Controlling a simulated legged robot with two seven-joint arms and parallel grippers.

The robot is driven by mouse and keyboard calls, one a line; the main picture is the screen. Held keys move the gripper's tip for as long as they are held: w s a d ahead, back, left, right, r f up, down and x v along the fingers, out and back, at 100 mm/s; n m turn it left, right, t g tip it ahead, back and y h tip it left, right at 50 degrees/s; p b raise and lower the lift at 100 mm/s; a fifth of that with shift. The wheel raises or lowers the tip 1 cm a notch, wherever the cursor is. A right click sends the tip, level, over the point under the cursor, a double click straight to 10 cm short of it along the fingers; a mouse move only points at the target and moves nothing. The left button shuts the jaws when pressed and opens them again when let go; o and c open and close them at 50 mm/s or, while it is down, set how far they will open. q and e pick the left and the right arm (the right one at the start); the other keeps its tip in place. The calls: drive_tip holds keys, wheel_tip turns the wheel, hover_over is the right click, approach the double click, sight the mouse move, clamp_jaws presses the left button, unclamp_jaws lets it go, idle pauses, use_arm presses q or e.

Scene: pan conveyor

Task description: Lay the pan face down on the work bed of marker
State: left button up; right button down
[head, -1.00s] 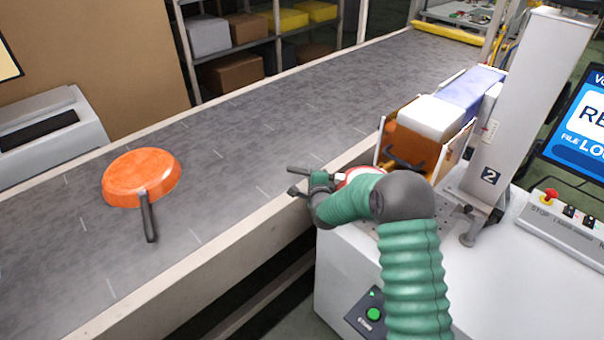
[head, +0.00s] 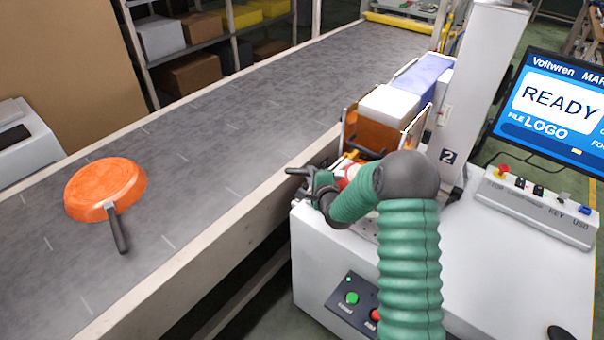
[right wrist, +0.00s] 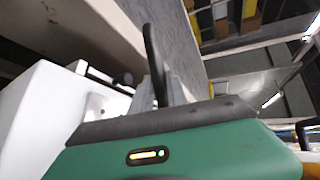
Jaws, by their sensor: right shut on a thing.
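My right gripper (head: 318,182) is shut on a dark handle (head: 297,171) at the bench's conveyor side. In the right wrist view the black handle (right wrist: 153,50) stands up between the fingers. A red and pale rounded piece (head: 347,176) shows behind my forearm. It looks like part of the held pan, but most is hidden, so I cannot tell which way it faces or whether it touches the bed. The marker (head: 455,100) has a grey column labelled 2 and an amber shield (head: 372,134). Its work bed (head: 366,228) is mostly behind my arm. My left gripper is out of view.
An orange pan (head: 104,187) lies bottom up on the grey conveyor (head: 210,140), its handle towards me. The conveyor's raised edge runs beside the bench (head: 480,270). A control box (head: 540,205) and a READY screen (head: 555,105) stand at the right.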

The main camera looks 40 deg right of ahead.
drive_tip(key=f, duration=0.1)
drive_tip(key=d+f+b, duration=0.1)
drive_tip(key=s+f+b, duration=0.1)
drive_tip(key=shift+d, duration=0.35)
drive_tip(key=shift+f+b, duration=0.4)
drive_tip(key=shift+f, duration=0.2)
drive_tip(key=shift+a, duration=0.2)
drive_tip(key=shift+f, duration=0.2)
drive_tip(key=c, duration=1.2)
unclamp_jaws()
drive_tip(key=shift+s+f, duration=0.1)
drive_tip(key=shift+f, duration=0.05)
